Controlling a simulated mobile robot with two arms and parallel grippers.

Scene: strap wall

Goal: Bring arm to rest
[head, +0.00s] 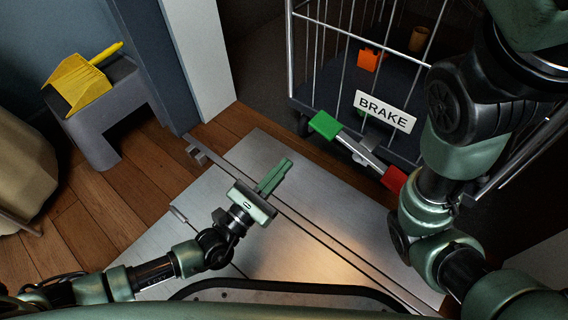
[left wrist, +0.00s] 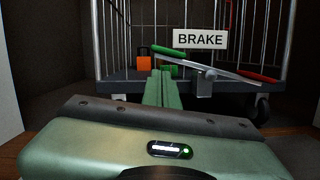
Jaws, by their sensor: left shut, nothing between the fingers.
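My left gripper (head: 274,176) is shut and empty, held over the metal plate (head: 318,217) on the floor. Its closed green fingers also show in the left wrist view (left wrist: 162,88), pointing toward the wire cart. My right arm comes down on the right of the head view, and its gripper cannot be made out there. The cart (head: 345,75) stands beyond the plate with a white BRAKE sign (head: 385,111). Its brake bar has a green end (head: 324,125) and a red end (head: 394,179). In the head view the left fingers are apart from the bar.
A grey stool (head: 104,110) with a yellow dustpan (head: 78,84) stands at the left. A wall post (head: 160,55) rises between stool and cart. An orange item (head: 371,59) and a brown cup (head: 420,38) are inside the cart. Wooden floor (head: 100,215) is clear at left.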

